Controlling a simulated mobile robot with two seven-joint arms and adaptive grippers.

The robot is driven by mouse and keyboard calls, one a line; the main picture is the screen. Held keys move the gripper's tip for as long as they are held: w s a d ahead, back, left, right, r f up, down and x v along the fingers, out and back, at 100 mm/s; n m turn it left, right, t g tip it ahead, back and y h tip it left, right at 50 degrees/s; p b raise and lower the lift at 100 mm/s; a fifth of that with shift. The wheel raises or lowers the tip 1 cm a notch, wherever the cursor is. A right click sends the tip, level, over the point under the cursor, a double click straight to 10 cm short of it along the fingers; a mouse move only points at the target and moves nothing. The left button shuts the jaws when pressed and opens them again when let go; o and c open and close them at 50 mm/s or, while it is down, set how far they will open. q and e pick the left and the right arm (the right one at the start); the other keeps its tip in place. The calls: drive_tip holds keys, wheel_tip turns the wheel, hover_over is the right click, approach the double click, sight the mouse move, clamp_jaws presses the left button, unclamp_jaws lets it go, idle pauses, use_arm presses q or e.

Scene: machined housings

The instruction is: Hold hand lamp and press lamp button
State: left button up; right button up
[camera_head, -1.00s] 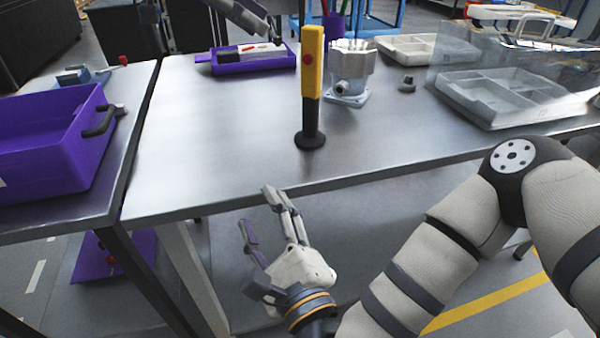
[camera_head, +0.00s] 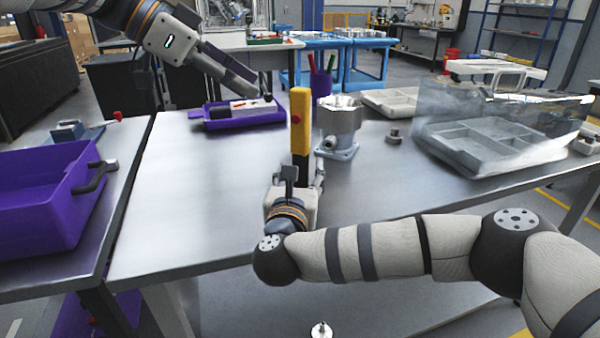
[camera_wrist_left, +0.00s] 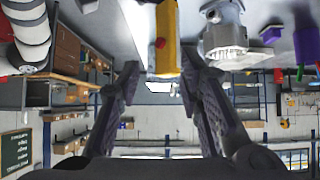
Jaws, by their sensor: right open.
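The yellow hand lamp (camera_head: 301,133) stands upright on the metal table, with a red button (camera_head: 296,119) on its side. Its dark lower part is mostly hidden by my right gripper (camera_head: 304,180), which is open with its fingers around or beside that part; I cannot tell whether they touch it. My left gripper (camera_head: 262,92) is left of the lamp and apart from it. In the left wrist view, its fingers (camera_wrist_left: 160,80) are spread and empty. The lamp (camera_wrist_left: 167,57) appears upside down beyond them, with the button (camera_wrist_left: 160,43) facing the camera.
A metal housing (camera_head: 338,122) stands just right of the lamp. A purple tray (camera_head: 222,123) lies behind left, grey compartment trays (camera_head: 475,148) at the right. A purple crate (camera_head: 45,200) is on the left table. The table (camera_head: 190,200) left of the lamp is clear.

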drive_tip(key=shift+w, duration=0.25)
drive_tip(key=shift+c, duration=0.6)
clamp_jaws()
use_arm(q)
clamp_jaws()
idle(0.4)
